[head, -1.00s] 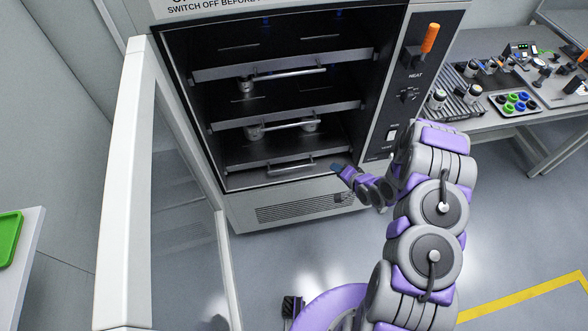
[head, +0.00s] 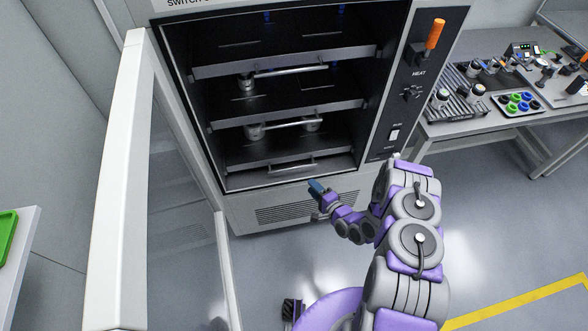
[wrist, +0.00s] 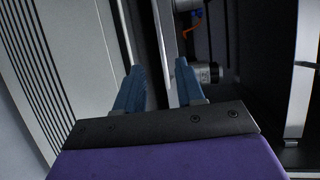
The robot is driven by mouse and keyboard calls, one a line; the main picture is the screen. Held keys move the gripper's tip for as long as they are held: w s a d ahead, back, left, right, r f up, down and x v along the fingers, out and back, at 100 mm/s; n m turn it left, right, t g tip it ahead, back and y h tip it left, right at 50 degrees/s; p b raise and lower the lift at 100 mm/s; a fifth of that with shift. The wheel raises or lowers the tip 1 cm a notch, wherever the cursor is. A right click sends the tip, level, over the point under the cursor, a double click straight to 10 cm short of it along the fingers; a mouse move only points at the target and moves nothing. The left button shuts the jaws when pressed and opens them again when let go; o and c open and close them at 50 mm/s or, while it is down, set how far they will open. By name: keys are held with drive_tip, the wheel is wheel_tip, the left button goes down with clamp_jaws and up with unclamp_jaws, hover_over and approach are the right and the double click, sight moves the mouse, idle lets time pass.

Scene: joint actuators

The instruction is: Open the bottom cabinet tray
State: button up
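The bottom tray (head: 250,182) is the lowest dark shelf in the open cabinet, and it sits inside with its front near the cabinet's front edge. A silver bar handle (head: 290,168) runs along its front. My gripper (head: 316,187) is just in front of and below the right end of this handle, apart from it in the head view. In the wrist view, the two blue fingers (wrist: 160,72) are spread with a gap between them, and nothing is clearly held. Pale and dark edges of the cabinet front show beyond the gap.
The cabinet's glass door (head: 125,190) stands open on the left. The middle tray (head: 290,113) and top tray (head: 280,63) are above, with cylindrical actuators at their handles. A control panel (head: 410,85) is at right. A worktable (head: 445,130) stands farther right. Floor is clear between.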

sight(294, 168)
drive_tip(key=b+x, duration=0.3)
drive_tip(key=x, duration=1.1)
drive_tip(key=shift+a, duration=0.1)
drive_tip(key=shift+s, duration=0.1)
clamp_jaws()
drive_tip(key=shift+f, duration=0.1)
